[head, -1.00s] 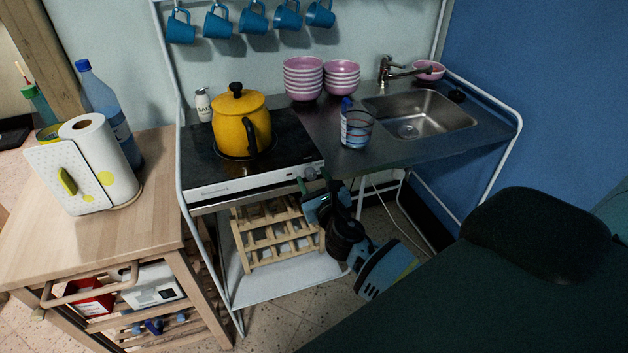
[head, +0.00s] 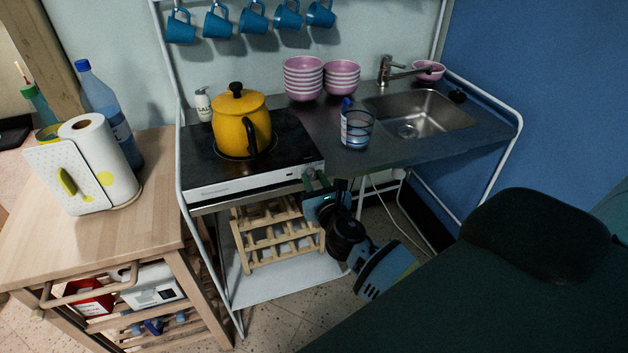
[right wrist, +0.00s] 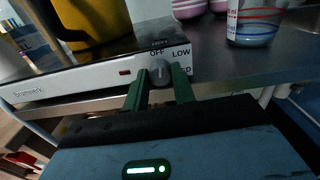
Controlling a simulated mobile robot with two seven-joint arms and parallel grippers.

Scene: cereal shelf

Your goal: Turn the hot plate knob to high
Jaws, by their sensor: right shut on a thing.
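The hot plate (head: 200,165) sits on the counter with its white front panel facing me. In the right wrist view its small grey knob (right wrist: 160,70) is at the panel's right end, under the OFF mark, with LOW to its right. Other marks are partly hidden. My right gripper (head: 312,177) reaches the panel's right end from below. In the right wrist view the green fingers of my right gripper (right wrist: 160,79) are on both sides of the knob, shut on it. The exact pointer direction is hard to read. My left gripper is not in view.
A yellow pot (head: 241,125) stands on the hot plate. A striped glass (head: 356,130) stands on the counter to the right, near the knob. Pink bowls (head: 303,80) and a sink (head: 420,113) are farther back. A wooden rack (head: 270,235) is below the counter.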

